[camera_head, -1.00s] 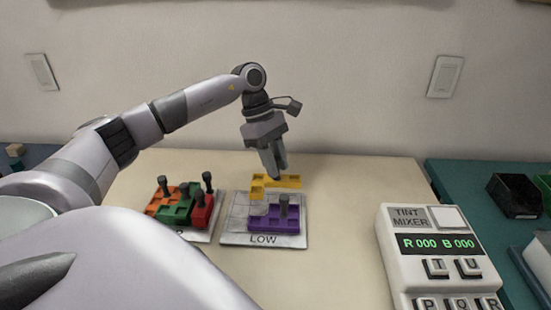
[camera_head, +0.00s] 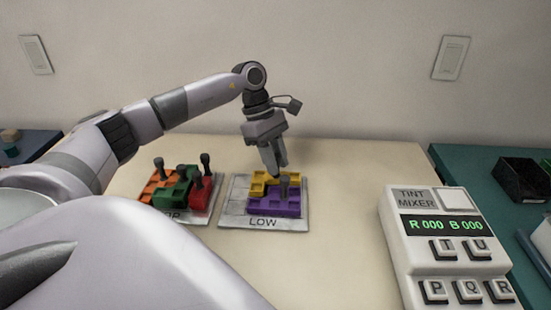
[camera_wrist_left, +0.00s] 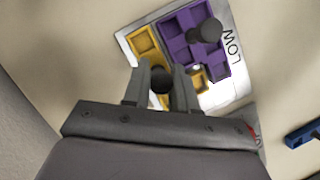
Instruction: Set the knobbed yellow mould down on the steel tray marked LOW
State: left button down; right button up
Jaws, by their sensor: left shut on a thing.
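The yellow mould (camera_head: 258,184) is on or just above the LOW tray, at the back edge of the purple mould; I cannot tell if it touches the tray. My left gripper (camera_head: 275,175) points down and is shut on its dark knob, which shows between the fingers in the left wrist view (camera_wrist_left: 161,80). The steel tray marked LOW (camera_head: 235,208) lies on the table. The purple mould (camera_head: 272,206) with its upright dark knob sits on this tray. In the left wrist view, yellow cells (camera_wrist_left: 145,42) show beside the purple ones. My right gripper is not in view.
Another tray to the left holds orange (camera_head: 150,188), green (camera_head: 172,196) and red (camera_head: 199,196) moulds with upright knobs. A tint mixer (camera_head: 445,222) stands at the right. The table (camera_head: 330,190) between is clear. A blue object (camera_wrist_left: 303,135) shows in the wrist view.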

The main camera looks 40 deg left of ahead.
pick_arm(q)
jog(key=shift+f, duration=0.4)
jog(key=c, duration=0.8)
grip_release()
jog(key=v, duration=0.7)
jog(key=shift+s, duration=0.1)
